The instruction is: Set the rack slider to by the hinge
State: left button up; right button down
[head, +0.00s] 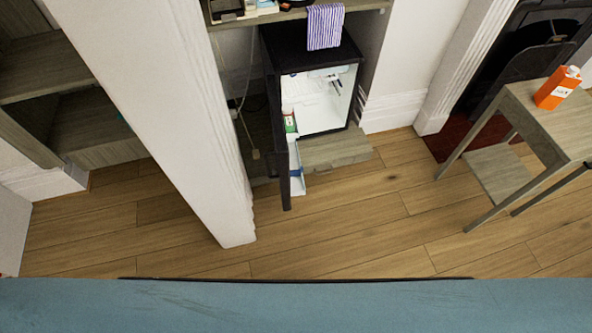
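A small black fridge (310,48) stands open under a shelf, its white interior (318,103) showing. Its dark door (281,165) hangs from the left side, swung out toward me and seen nearly edge-on. A pale door rack (297,186) is on the door's inner face. A small blue piece (298,172) shows at this rack; it may be the slider, but it is too small to be sure. The hinge itself cannot be made out. Neither of my grippers is in view.
A striped cloth (325,27) hangs over the fridge top. A white pillar (170,110) stands to the left. A wooden table (560,125) with an orange carton (557,88) is at right. Wooden floor (350,220) before the fridge is clear. A worn blue surface spans the bottom edge.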

aim_at(295, 173)
jog(key=z, duration=1.1)
jog(key=i, duration=0.5)
